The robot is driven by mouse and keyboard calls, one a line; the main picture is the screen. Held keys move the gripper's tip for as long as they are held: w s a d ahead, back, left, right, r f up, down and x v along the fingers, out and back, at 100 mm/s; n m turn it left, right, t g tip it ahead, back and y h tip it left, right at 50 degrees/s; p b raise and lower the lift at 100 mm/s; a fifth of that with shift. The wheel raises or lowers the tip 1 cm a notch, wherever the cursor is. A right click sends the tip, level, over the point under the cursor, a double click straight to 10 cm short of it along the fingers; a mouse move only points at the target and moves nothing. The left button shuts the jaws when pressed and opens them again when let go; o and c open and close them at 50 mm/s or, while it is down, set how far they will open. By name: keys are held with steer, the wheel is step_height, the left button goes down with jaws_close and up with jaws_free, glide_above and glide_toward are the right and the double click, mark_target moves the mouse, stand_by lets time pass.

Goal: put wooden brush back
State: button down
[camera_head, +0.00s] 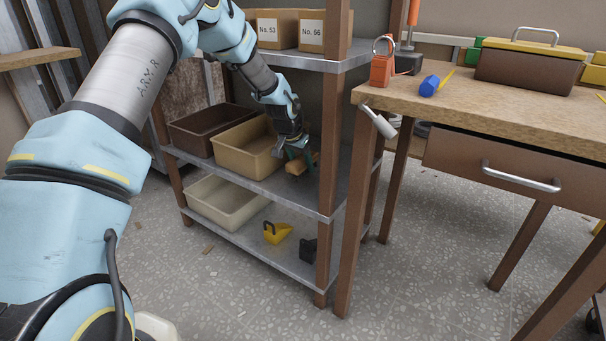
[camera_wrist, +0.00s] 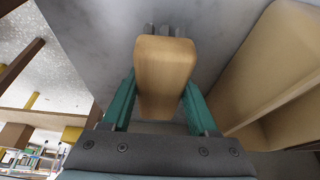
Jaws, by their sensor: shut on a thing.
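The wooden brush (camera_wrist: 165,75) is a tan wooden block in the wrist view, between the two green fingers of my gripper (camera_wrist: 160,105). My gripper is shut on it. In the head view, my gripper (camera_head: 296,154) reaches over the middle shelf (camera_head: 322,193), and the brush (camera_head: 303,163) shows partly behind the fingers. The brush is at or just above the shelf surface; I cannot tell whether it touches. A small grey part shows beyond the brush's far end in the wrist view. The brush is to the right of the tan bin.
A tan bin (camera_head: 228,163) and a dark brown bin (camera_head: 180,140) stand left on the middle shelf. Below are a cream bin (camera_head: 222,213), a yellow item (camera_head: 277,233) and a black item (camera_head: 308,250). A wooden post (camera_head: 331,130) and workbench (camera_head: 510,110) stand right.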

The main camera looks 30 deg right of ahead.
mark_target(303, 173)
steer(key=shift+w+d+f, duration=0.1)
steer(key=shift+d+f, duration=0.05)
steer(key=shift+d, duration=0.15)
steer(key=shift+f+b, duration=0.45)
steer(key=shift+f, duration=1.15)
steer(key=shift+f, duration=0.15)
steer(key=shift+c, duration=0.8)
jaws_free()
steer(key=shift+a, duration=0.1)
